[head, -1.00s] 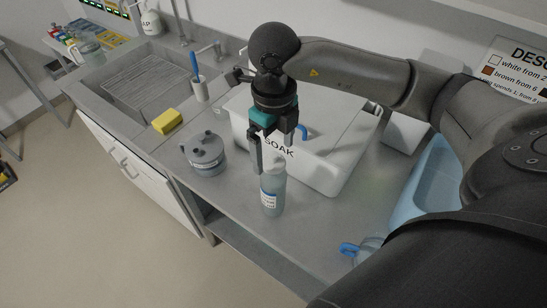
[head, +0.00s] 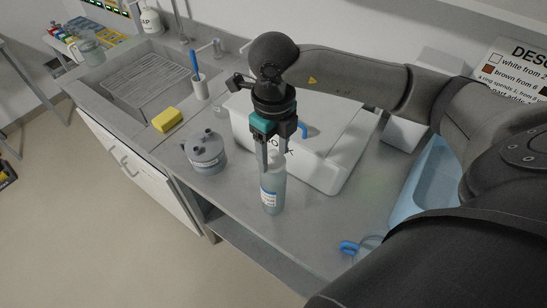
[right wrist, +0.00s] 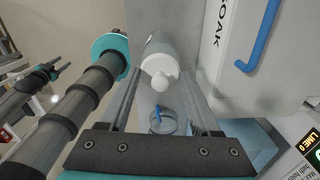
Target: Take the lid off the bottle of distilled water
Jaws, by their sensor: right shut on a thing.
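The bottle of distilled water (head: 270,196) stands upright on the steel counter in the head view, pale blue-grey with a white and blue label. Its white lid (right wrist: 160,81) is on top, in the middle of the right wrist view. My right gripper (head: 275,168) comes down from above. Its fingers straddle the lid and close on the upper part of the bottle, though the exact contact is partly hidden. My left gripper (right wrist: 62,66) seems to show small at the left of the right wrist view, away from the bottle; its jaws are too small to judge.
A lidded grey pot (head: 205,152) stands left of the bottle. The white SOAK bin (head: 330,165) is close behind it. A yellow sponge (head: 167,119) lies near the sink. A clear container with a blue handle (head: 350,247) is near the front right.

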